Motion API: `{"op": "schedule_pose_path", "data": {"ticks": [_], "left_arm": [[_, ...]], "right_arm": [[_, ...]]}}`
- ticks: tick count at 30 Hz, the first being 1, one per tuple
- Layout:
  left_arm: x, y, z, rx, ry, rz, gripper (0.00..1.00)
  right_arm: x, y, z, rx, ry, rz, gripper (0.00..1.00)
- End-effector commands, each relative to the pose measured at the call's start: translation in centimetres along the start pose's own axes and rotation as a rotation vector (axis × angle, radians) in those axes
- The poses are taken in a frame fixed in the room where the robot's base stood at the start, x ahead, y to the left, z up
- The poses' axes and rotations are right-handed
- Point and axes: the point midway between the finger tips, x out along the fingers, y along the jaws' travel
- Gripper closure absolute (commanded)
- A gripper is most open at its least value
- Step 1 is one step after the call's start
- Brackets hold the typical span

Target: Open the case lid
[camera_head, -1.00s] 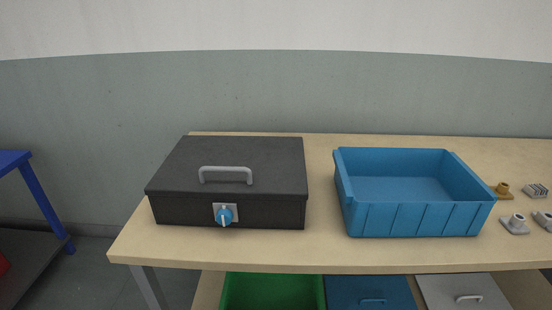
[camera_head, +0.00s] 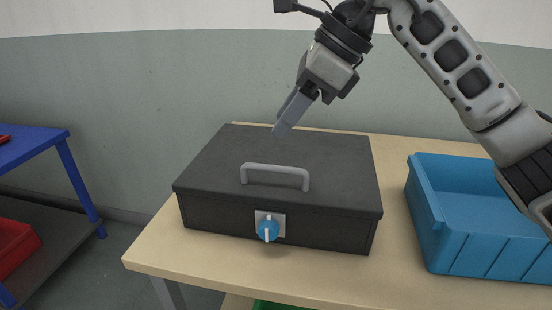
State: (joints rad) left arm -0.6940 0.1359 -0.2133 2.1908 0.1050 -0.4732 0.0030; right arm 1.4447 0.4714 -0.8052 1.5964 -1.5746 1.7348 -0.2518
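The dark case (camera_head: 290,225) stands on the wooden table with its lid (camera_head: 290,155) shut. A grey handle (camera_head: 275,170) is fixed on top of the lid. A blue knob latch (camera_head: 268,229) with a pale pointer standing about upright sits on a light plate on the case's front. My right gripper (camera_head: 284,126) is above the back part of the lid, pointing down and left, apart from the handle. Its fingers overlap in this view, so I cannot tell its opening. Nothing shows between them. My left gripper is not in view.
A blue open bin (camera_head: 480,235) stands right of the case, partly hidden by my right arm. The wooden table (camera_head: 165,255) has clear room along its front edge. A blue cart (camera_head: 35,145) with a red bin (camera_head: 15,250) stands at the left.

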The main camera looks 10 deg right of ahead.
Motion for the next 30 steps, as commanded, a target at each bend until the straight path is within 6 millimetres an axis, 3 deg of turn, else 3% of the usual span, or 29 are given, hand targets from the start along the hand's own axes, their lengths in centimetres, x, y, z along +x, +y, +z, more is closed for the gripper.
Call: {"op": "schedule_pose_path", "data": {"ticks": [3,8,14,24,30], "left_arm": [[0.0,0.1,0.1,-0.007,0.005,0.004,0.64],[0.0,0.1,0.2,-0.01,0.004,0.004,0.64],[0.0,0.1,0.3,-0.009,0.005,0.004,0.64],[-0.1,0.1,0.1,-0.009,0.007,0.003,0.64],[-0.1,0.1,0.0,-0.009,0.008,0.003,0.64]], "right_arm": [[-3.1,-1.6,-1.2,-0.009,0.12,-0.129,0.66],[-3.8,-2.3,-1.9,-0.005,0.172,-0.176,0.66],[-0.6,-2.8,-2.5,-0.005,0.173,-0.171,0.66],[6.6,-4.0,-3.6,-0.005,0.169,-0.169,0.66],[9.6,-4.5,-4.1,-0.006,0.168,-0.171,0.66]]}}
